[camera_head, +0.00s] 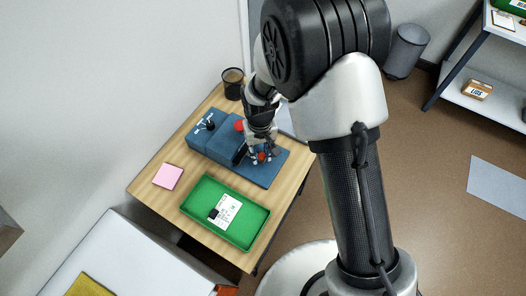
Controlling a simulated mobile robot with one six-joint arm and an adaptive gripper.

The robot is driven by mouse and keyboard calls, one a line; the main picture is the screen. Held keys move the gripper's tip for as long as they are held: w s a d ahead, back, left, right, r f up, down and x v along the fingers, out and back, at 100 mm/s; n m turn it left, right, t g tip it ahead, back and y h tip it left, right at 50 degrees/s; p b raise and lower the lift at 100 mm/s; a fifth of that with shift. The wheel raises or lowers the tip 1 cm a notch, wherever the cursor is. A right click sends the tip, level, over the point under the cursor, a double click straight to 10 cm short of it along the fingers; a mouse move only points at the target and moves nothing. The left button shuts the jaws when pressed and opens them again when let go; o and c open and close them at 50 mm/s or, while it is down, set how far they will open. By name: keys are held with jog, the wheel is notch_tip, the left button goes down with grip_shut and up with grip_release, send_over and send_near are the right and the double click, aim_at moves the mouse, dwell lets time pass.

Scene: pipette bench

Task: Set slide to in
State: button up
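A blue device (220,148) lies on the wooden table (146,188). On its raised far-left part is a small black control (210,125) with white markings. A red part (239,126) shows beside my gripper, and a smaller red part (262,156) shows between or just behind its fingers. My gripper (256,158) points down over the right part of the blue device. I cannot tell which part is the slide, whether the gripper touches it, or whether the fingers are open or shut. My arm hides part of the device's far side.
A green tray (247,239) with a white labelled card (228,209) sits at the table's near side. A pink pad (168,176) lies to its left. A dark mesh cup (232,83) stands at the back. A grey bin (407,52) and shelf (485,103) are at right.

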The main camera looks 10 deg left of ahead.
jog(key=o, duration=0.3)
jog(key=shift+w+a, duration=0.1)
jog(key=shift+o, duration=0.2)
notch_tip(320, 180, up, 12)
dwell(0.4)
jog(key=shift+r, duration=0.1)
